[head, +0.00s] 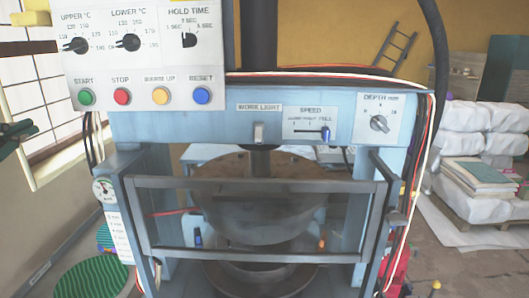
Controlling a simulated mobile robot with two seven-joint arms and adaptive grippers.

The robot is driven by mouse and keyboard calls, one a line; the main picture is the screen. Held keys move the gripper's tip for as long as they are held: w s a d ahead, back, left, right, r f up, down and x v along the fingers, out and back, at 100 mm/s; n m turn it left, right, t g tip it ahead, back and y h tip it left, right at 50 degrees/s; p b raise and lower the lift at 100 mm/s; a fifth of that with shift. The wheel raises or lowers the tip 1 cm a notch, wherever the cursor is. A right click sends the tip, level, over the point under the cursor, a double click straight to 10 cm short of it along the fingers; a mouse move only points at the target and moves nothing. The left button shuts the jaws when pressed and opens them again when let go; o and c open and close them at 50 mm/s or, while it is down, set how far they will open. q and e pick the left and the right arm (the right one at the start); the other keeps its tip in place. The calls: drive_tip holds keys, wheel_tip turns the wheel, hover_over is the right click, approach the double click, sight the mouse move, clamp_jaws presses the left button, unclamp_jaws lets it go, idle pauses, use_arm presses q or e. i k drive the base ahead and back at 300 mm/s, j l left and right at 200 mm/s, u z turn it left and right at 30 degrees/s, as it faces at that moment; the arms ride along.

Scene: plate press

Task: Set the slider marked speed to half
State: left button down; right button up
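The speed slider has a blue knob (326,133) on a white plate marked SPEED (305,116), on the blue crossbeam of the press. The knob stands at the right end of its horizontal slot, below the word FULL. The HALF mark is near the middle of the slot. My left gripper (20,133) is a dark shape at the left edge, partly cut off and far left of the slider, touching nothing that I can see. Whether its fingers are open is unclear. My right gripper is not in view.
Left of the slider is a worklight switch (259,132); right of it is a depth dial (379,123). A control box (150,60) with dials and coloured buttons overhangs the upper left. A grey guard frame (255,183) stands below. Cables (330,77) run along the beam's top.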

sight(326, 131)
drive_tip(key=k+l+z, duration=0.15)
drive_tip(key=z, duration=0.25)
drive_tip(key=l+z, duration=0.4)
drive_tip(key=k+l+z, duration=0.15)
drive_tip(key=z, duration=0.25)
